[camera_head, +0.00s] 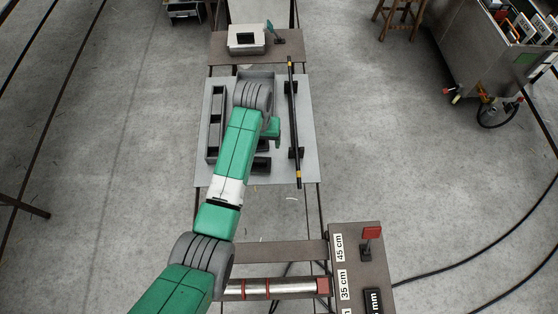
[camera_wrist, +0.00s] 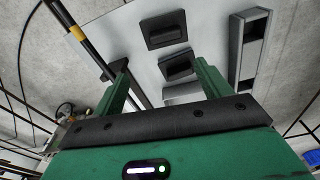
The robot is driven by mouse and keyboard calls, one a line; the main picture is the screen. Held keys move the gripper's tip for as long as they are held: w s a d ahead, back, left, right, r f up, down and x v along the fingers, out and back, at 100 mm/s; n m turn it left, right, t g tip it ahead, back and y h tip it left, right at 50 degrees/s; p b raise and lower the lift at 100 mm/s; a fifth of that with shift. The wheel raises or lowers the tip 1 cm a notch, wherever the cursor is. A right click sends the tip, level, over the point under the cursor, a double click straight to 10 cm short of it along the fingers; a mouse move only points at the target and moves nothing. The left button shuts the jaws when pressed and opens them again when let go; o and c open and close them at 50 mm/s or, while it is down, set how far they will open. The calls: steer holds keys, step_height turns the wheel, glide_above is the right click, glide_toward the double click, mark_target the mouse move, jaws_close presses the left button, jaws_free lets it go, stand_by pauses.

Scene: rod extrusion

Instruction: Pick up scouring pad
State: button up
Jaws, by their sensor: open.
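Two dark, block-like pieces lie in shallow dark holders on the light grey plate (camera_wrist: 215,38). In the wrist view one dark piece (camera_wrist: 163,31) is farther out, and a second dark piece (camera_wrist: 178,66) is nearer, between my fingers. I cannot tell for sure which is the scouring pad. A plain grey block (camera_wrist: 183,94) lies behind them, partly hidden by my gripper. My gripper (camera_wrist: 164,78) is open and empty, its green fingers apart above the plate. In the head view my arm covers much of this area; a dark piece (camera_head: 262,165) shows beside it.
A long grey compartment box (camera_head: 216,125) stands at the plate's left. A black rod with yellow bands (camera_head: 293,120) runs along the right on dark supports. A metal cylinder (camera_head: 270,289) lies near the front. The plate's near right is clear.

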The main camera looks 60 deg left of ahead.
mark_target(258, 160)
steer(key=shift+s+f+g+h, duration=0.3)
steer(key=shift+s+f+h, duration=0.1)
steer(key=shift+s+f, duration=0.45)
steer(key=shift+f, duration=0.3)
step_height(258, 160, down, 8)
steer(key=shift+d+r, duration=0.15)
steer(key=shift+r, duration=0.1)
steer(key=c, duration=1.1)
